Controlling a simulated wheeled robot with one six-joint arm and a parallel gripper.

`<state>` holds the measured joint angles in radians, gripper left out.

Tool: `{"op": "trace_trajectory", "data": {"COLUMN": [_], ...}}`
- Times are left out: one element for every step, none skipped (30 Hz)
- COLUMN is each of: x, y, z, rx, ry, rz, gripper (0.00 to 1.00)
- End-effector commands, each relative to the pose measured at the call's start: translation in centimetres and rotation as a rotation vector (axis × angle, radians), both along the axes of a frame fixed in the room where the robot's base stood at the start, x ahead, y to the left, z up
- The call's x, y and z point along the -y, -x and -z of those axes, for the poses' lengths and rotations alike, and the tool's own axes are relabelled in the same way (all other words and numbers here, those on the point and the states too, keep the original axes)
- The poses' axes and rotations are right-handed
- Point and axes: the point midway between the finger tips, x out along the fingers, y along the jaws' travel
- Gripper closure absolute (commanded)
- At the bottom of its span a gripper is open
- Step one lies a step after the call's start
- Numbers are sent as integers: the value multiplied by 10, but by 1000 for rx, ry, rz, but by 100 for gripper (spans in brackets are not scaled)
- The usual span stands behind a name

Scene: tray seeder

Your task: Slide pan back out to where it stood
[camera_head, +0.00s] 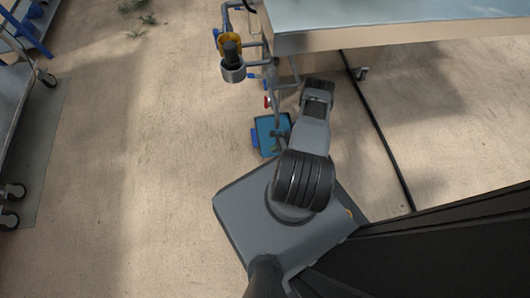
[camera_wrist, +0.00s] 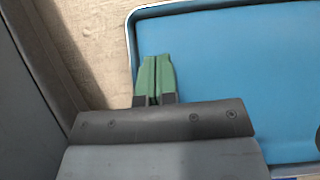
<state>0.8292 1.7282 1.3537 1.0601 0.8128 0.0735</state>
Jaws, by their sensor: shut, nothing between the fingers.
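The pan (camera_head: 268,126) is a shallow blue tray on the floor, beside the pipework at the near left end of the bench. In the wrist view the pan (camera_wrist: 230,60) fills the right side, with a lighter blue raised rim. My gripper (camera_wrist: 156,62) has green fingers pressed together with nothing between them. The fingertips appear over the pan's inside, close to its left rim; I cannot tell whether they touch it. In the head view my arm covers the pan's right side and the fingers are too small to make out.
A bench with a pale blue top (camera_head: 390,14) stands at the upper right, with grey pipes and a red valve handle (camera_head: 267,102) at its left end. A pump-like cylinder (camera_head: 232,66) hangs there. A wheeled grey cart (camera_head: 12,105) stands far left. Floor between is clear.

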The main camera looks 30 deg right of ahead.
Motion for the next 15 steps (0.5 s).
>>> {"op": "trace_trajectory", "data": {"x": [-6, -9, -15, -19, -22, -26, -29, -31, -34, -36, -37, -39, -40, -41, -42], "y": [-2, -3, -6, -7, -8, -10, -11, -12, -13, -14, -15, -15, -16, -16, -16], "z": [10, 13, 9, 8, 8, 8, 8, 8, 8, 8, 8, 7, 7, 7, 7], "rx": [-2, -1, 0, 0, 0, -1, 0, 0, 0, 1, 1, 0, 0, -1, 0], "ry": [-1, -1, -1, -1, -1, -1, -1, -1, 0, 0, 0, 0, 0, 1, 1], "rz": [-2, -1, -3, -2, -2, 0, -1, 0, 0, 1, 2, 3, 3, 2, 3], "gripper": [100, 100, 100, 100, 100, 100, 100, 100, 100, 100, 100, 100, 100, 100, 100]}}
